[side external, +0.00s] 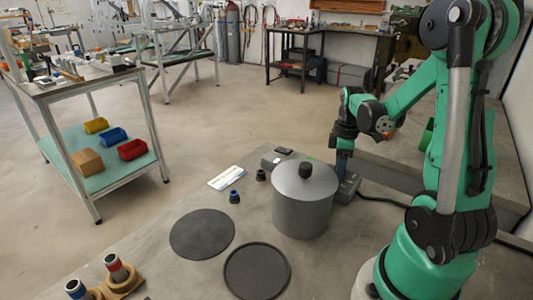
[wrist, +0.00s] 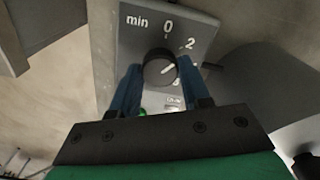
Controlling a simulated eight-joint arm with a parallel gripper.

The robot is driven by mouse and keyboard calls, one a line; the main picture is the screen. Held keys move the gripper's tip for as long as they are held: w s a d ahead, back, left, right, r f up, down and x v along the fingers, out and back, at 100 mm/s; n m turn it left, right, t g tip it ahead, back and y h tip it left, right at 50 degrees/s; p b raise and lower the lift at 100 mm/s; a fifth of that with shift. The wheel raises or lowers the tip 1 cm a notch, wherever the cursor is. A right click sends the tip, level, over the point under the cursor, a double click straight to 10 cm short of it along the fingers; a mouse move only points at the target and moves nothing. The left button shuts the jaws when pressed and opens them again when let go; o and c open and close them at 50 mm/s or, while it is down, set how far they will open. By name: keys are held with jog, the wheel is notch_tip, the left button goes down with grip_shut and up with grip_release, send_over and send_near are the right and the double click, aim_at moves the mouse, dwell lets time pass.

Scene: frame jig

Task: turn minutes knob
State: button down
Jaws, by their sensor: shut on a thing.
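The minutes knob (wrist: 158,66) is a round black dial on a grey panel (wrist: 133,42) marked "min", "0" and "2" in the wrist view. A pale pointer line shows on its face, and the lower part of the scale is partly hidden. My gripper (wrist: 161,72) has its two blue fingers on either side of the knob, shut on it. In the side view my gripper (side external: 344,160) reaches down to the grey control box (side external: 349,187) behind the pot. The knob is hidden there.
A large grey lidded pot (side external: 302,208) stands close beside the control box. Two dark round discs (side external: 202,234) (side external: 257,271) lie flat in front. Small dark knob-like pieces (side external: 234,197) and a white card (side external: 227,178) lie to the left. A cable (side external: 383,199) runs right from the box.

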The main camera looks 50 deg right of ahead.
jog(key=m, duration=0.4)
jog(key=shift+m, duration=0.3)
jog(key=m, duration=0.5)
jog(key=shift+m, duration=0.3)
jog(key=m, duration=0.4)
jog(key=shift+m, duration=0.3)
jog(key=m, duration=0.4)
jog(key=shift+m, duration=0.4)
jog(key=shift+c, duration=2.1)
grip_release()
